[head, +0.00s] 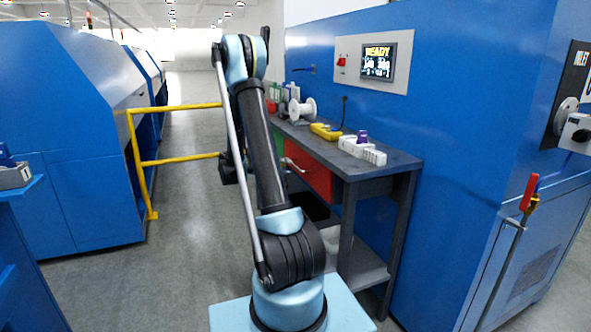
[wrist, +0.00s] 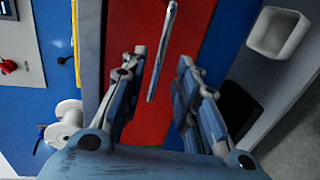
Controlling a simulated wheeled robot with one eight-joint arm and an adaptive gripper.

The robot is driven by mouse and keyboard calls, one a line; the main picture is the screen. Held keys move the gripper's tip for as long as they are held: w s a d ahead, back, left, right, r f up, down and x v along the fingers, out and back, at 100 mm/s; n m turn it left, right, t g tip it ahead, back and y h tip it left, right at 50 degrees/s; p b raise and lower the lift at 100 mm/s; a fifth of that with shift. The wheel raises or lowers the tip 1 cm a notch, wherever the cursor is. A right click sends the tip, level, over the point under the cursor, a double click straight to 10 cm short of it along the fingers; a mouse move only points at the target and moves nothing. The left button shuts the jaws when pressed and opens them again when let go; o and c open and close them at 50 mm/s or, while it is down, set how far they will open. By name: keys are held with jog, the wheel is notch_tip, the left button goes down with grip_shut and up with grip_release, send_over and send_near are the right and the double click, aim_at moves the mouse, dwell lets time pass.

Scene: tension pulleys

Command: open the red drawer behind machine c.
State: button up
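The red drawer (head: 315,181) sits under the top of a dark workbench in the head view, its front facing left. Its pale bar handle (head: 294,165) shows just right of my arm. In the wrist view the red drawer front (wrist: 215,35) fills the middle, and the handle (wrist: 161,55) runs nearly upright in the picture. My gripper (wrist: 163,60) is open, with a finger on each side of the handle in the picture. I see no contact with the handle. The drawer looks shut. In the head view my arm hides most of the gripper.
On the workbench (head: 395,160) stand a white spool (head: 302,110), a yellow meter (head: 325,131) and white containers (head: 362,150). A blue machine (head: 460,110) with a READY screen (head: 378,61) stands behind. A yellow rail (head: 180,160) is at left. The aisle floor is clear.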

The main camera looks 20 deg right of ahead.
aim_at(296, 166)
jog(key=shift+x, duration=2.95)
grip_shut()
